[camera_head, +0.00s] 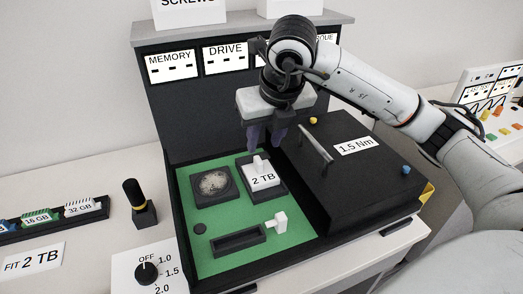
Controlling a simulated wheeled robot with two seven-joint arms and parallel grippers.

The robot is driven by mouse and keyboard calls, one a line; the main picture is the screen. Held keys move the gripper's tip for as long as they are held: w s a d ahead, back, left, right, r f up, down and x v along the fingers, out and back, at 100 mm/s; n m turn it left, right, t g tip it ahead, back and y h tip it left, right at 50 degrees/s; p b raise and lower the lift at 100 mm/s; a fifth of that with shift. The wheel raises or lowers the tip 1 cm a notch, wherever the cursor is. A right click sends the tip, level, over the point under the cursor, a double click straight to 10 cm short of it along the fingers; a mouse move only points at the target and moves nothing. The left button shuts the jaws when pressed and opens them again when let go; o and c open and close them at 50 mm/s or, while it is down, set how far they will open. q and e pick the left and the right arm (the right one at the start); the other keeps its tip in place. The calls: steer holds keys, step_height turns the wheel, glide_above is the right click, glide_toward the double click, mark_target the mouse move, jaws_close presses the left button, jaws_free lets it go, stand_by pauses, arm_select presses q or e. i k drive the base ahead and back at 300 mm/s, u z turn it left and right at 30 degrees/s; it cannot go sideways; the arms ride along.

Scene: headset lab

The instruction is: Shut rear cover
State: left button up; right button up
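A black cover (350,190) with a grey bar handle (316,143) and a "1.5 Nm" label lies flat to the right of the green board (215,258). I take it to be the rear cover. The board's bay is uncovered. It holds a drive labelled "2 TB" (263,178), a round fan-like part (213,184) and a dark slot with a white lever (280,222). My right gripper (265,137) points down above and behind the drive, left of the handle. Its dark fingers look apart, with nothing visible between them. My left gripper is not in view.
A dark upright panel (200,110) with labelled slots stands behind the bay. At left are a rack of memory sticks (55,216), a black-and-yellow tool (140,203) and a torque dial (147,271). Small coloured parts (500,133) lie on another table at right.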

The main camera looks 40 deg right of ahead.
mark_target(357, 178)
steer(key=k, duration=1)
